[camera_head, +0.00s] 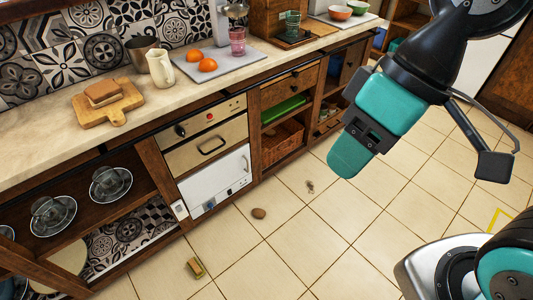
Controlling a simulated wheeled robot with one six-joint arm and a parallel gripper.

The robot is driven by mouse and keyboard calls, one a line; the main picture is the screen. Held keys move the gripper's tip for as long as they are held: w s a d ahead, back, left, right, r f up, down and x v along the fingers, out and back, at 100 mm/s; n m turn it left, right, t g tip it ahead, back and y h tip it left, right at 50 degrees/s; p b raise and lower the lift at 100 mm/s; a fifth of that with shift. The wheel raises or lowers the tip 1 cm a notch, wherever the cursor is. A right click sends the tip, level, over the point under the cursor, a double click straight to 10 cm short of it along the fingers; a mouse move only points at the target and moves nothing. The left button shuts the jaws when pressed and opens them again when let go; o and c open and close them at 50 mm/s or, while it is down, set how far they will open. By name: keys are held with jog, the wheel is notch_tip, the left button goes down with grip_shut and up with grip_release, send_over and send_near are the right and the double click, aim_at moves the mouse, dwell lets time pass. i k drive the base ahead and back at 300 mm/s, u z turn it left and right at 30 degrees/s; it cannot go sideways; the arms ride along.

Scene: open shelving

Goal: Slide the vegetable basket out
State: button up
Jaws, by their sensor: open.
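A brown wicker basket (281,146), which looks like the vegetable basket, sits in the lower compartment of the open shelving, under a shelf holding a green item. Its contents are hard to make out. My gripper (352,158) is open and empty, with its teal fingers pointing down over the floor. In the picture it is to the right of the basket and apart from it; the depth between them is hard to judge.
A green tray-like item (284,109) lies on the shelf above the basket. A brown lump (258,213) and a sponge-like block (195,267) lie on the tiled floor. The counter (150,92) holds a cutting board (108,103) and a jug (161,68). Floor before the basket looks mostly clear.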

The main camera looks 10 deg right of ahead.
aim_at(288, 138)
jog(key=u, duration=0.2)
jog(key=i, duration=1.85)
jog(key=z, duration=0.3)
